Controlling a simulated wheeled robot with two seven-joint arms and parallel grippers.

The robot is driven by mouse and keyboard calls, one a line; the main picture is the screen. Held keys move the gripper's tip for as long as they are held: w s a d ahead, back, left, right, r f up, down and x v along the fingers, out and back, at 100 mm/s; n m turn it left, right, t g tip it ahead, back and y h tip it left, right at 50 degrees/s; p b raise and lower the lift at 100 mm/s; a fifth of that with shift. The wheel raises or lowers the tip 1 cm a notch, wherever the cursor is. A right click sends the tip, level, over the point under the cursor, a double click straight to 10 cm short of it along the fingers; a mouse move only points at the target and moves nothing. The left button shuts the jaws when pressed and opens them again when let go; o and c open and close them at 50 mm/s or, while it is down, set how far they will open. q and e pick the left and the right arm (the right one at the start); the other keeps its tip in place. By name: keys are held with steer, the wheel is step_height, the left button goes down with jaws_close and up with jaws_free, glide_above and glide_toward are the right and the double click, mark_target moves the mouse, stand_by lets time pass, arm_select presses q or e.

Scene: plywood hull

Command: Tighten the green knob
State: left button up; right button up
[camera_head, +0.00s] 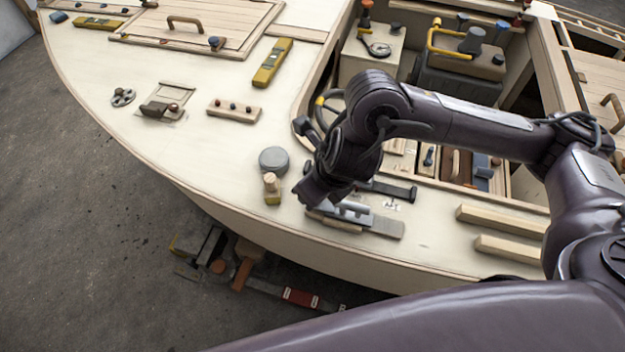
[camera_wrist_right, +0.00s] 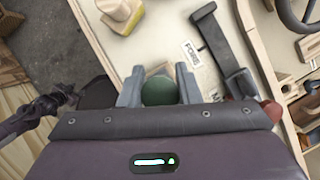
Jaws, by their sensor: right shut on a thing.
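The green knob (camera_wrist_right: 158,91) shows in the right wrist view as a dark green round top. My right gripper (camera_wrist_right: 159,88) is shut on it, with one grey finger on each side touching or nearly hiding its edges. In the head view my right gripper (camera_head: 320,196) points down at the pale deck near the hull's front edge, and the knob is hidden behind it. My left gripper is in neither view.
A yellow-based wooden peg (camera_head: 271,189) and a grey round lid (camera_head: 273,160) stand left of the gripper. A black-handled latch (camera_wrist_right: 222,45) lies close on its other side. A grey metal bracket (camera_head: 385,227) and wooden strips (camera_head: 500,222) lie to the right.

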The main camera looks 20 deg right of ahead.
steer(key=m+h+p, duration=0.1)
steer(key=m+p, duration=0.2)
steer(key=p, duration=0.2)
steer(key=m+h+p, duration=0.1)
steer(key=m+p, duration=0.3)
steer(key=p, duration=0.1)
steer(key=m+h+p, duration=0.2)
steer(key=m+p, duration=0.1)
steer(key=p, duration=0.2)
steer(key=shift+d+r, duration=0.3)
steer(key=shift+r, duration=0.1)
steer(key=shift+f+m+h+p, duration=0.3)
steer(key=shift+m+p, duration=0.8)
steer(key=shift+p, duration=0.25)
steer(key=shift+d, duration=0.1)
steer(key=shift+w, duration=0.1)
steer(key=o, duration=1)
steer(key=shift+f, duration=0.15)
